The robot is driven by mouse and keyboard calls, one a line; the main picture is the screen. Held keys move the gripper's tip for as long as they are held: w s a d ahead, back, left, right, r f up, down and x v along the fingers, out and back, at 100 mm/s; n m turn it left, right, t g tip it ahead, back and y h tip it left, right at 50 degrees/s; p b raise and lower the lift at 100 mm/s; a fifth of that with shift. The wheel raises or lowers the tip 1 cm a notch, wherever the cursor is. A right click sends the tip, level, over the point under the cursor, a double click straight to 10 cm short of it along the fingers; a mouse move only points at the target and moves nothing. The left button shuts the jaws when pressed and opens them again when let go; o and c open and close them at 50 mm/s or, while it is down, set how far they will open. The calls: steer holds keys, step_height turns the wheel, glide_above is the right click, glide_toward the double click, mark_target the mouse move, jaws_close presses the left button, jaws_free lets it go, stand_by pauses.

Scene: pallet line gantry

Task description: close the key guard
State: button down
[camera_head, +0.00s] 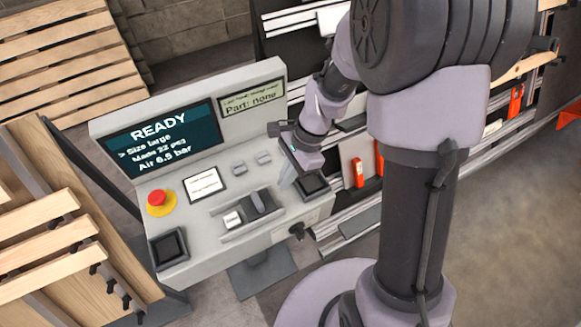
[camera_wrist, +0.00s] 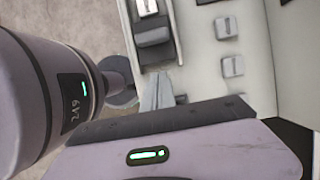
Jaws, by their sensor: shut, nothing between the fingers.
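The key guard appears to be the dark grey sliding block (camera_head: 261,203) on a rail of the console. It stands beside a white labelled key (camera_head: 232,219), to its right, and leaves the key uncovered. In the wrist view the guard (camera_wrist: 153,35) is at the top, with part of the white key (camera_wrist: 146,6) at the frame edge. My gripper (camera_head: 285,177) is shut and empty, above the console's right part, to the right of the guard. In the wrist view its fingers (camera_wrist: 158,93) lie below the guard in the picture. I cannot tell whether they touch it.
The console (camera_head: 208,255) has a READY screen (camera_head: 160,138), a red stop button (camera_head: 157,198) and small grey buttons (camera_head: 249,163). A black-framed recess (camera_head: 314,184) lies right of my gripper. Wooden pallets (camera_head: 60,60) stand left.

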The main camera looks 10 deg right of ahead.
mark_target(269, 199)
steer(key=shift+b+x, duration=0.35)
steer(key=shift+x, duration=0.9)
steer(key=a, duration=0.2)
steer(key=shift+s+a+r, duration=0.3)
steer(key=shift+s+a+r+b, duration=0.1)
steer(key=shift+a+r+b, duration=0.05)
steer(key=shift+a+b, duration=0.3)
steer(key=shift+a, duration=0.1)
steer(key=a, duration=0.2)
steer(key=s+a, duration=0.1)
steer(key=a, duration=0.2)
steer(key=s+a, duration=0.1)
steer(key=a, duration=0.1)
steer(key=shift+s+a, duration=0.15)
steer(key=shift+a, duration=0.1)
